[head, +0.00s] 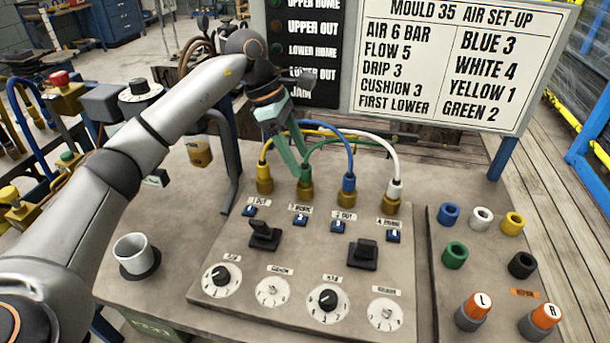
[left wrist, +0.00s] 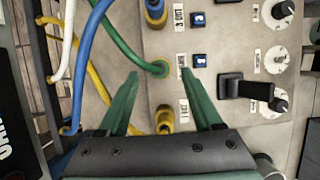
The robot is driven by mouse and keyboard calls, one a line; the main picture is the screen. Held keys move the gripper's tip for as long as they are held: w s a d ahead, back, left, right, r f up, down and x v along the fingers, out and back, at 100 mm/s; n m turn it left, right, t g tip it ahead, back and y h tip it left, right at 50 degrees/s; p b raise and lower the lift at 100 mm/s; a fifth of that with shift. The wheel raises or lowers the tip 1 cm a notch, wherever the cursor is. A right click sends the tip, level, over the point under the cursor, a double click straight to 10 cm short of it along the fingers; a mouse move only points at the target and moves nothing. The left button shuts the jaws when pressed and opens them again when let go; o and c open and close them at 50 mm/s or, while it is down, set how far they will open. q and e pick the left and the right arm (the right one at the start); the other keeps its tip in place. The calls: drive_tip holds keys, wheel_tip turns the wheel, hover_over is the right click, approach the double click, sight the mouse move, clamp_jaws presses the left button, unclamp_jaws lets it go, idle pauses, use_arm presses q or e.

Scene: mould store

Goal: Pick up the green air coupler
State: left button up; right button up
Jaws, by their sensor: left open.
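The green air coupler (head: 305,172) is on the end of a green hose and sits on a brass port, second from the left in the row, with yellow to its left and blue and white to its right. In the left wrist view the green coupler (left wrist: 163,68) shows between the fingertips of my left gripper (left wrist: 159,74). In the head view my left gripper (head: 295,168) is open and points down just behind and beside the green coupler, partly overlapping it. The fingers are apart and hold nothing. My right gripper is out of view.
Yellow (head: 264,168), blue (head: 349,181) and white (head: 395,185) couplers stand close by, with hoses arching behind. Black levers (head: 264,235) and dials (head: 328,298) are in front. A side panel holds a green round piece (head: 455,255) and others. A white cup (head: 132,253) is at left.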

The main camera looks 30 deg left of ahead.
sight(303, 164)
use_arm(q)
drive_tip(key=shift+x, duration=1.95)
clamp_jaws()
